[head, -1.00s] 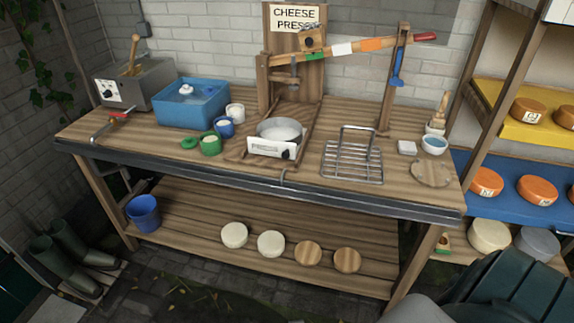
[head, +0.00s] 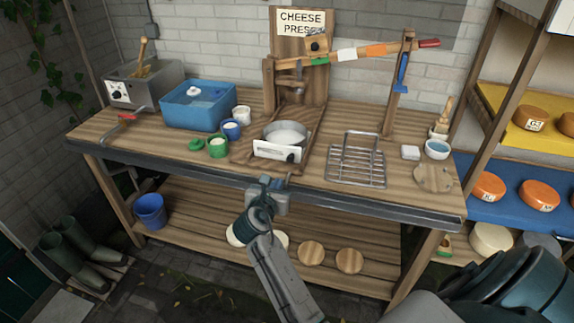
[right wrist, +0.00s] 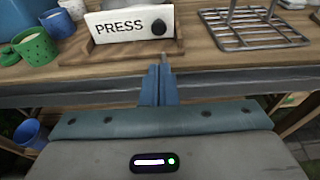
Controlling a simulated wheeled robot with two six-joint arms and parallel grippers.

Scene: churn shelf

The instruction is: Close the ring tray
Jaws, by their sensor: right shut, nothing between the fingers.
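The ring tray shows as a white front plate (head: 272,151) marked PRESS with a black knob, at the front of a wooden base. A round metal ring with white contents (head: 286,134) sits just behind the plate, forward of the press's upright back board. The plate also shows at the top of the right wrist view (right wrist: 128,26). My right gripper (head: 270,182) is shut and empty, at the bench's front edge, below and in front of the plate. Its closed fingers (right wrist: 158,84) point toward the plate, apart from it. My left gripper is not in view.
The press lever (head: 370,50) spans above the bench. Green and blue cups (head: 217,147) stand left of the tray; a wire rack (head: 357,160) stands right. The bench's dark front edge (head: 380,207) lies along the gripper's front. A lower shelf holds round pieces.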

